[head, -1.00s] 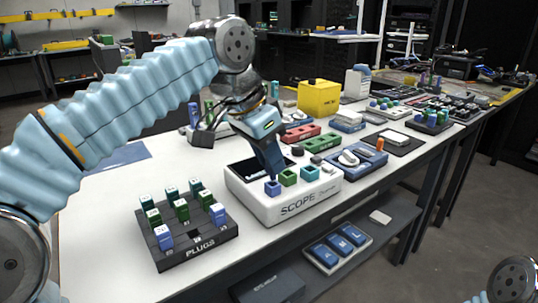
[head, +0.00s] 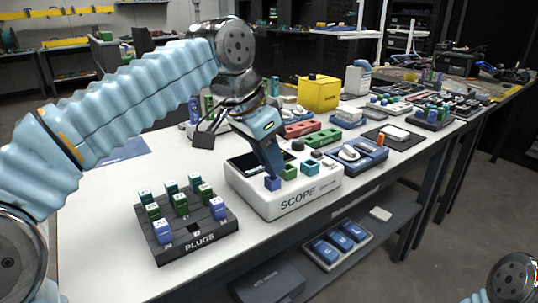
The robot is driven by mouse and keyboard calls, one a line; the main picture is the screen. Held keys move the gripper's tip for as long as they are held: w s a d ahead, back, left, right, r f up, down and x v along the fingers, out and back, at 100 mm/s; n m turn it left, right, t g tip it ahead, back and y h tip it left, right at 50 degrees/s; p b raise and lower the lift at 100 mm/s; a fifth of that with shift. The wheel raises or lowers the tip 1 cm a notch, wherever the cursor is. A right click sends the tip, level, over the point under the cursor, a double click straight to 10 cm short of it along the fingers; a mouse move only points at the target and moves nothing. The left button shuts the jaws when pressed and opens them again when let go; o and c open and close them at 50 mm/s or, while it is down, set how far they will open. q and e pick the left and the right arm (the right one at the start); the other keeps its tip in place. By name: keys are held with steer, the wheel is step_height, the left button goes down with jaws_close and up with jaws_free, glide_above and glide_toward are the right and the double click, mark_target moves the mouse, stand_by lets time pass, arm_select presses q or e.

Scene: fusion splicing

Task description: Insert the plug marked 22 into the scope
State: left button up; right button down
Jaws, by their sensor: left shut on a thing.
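The white scope (head: 258,204) stands on the table with a blue piece (head: 272,184), a green socket (head: 290,172) and a teal socket (head: 311,167) on its top. My left gripper (head: 272,174) reaches down to the blue piece at the scope's left front corner and is shut on a plug there. The fingers mostly hide the plug. I cannot read its number or tell how deep it sits in the blue socket. The dark plug rack (head: 205,240) stands to the left with several blue, green and teal plugs and an empty front slot. My right gripper is out of view.
A blue tray (head: 372,166) with white parts lies right of the scope. Red (head: 303,128) and green (head: 321,138) blocks and a yellow box (head: 319,95) stand behind it. The table is clear between rack and scope.

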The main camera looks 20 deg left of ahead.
arm_select(q)
steer(key=shift+f, duration=0.45)
steer(key=shift+f, duration=0.1)
stand_by(0.4)
steer(key=o, duration=1)
steer(key=shift+c, duration=0.2)
step_height(320, 180, up, 4)
steer(key=p, duration=0.3)
steer(key=shift+f, duration=0.1)
steer(key=shift+r+p, duration=1.1)
steer(key=shift+r, duration=0.1)
steer(key=shift+f, duration=0.1)
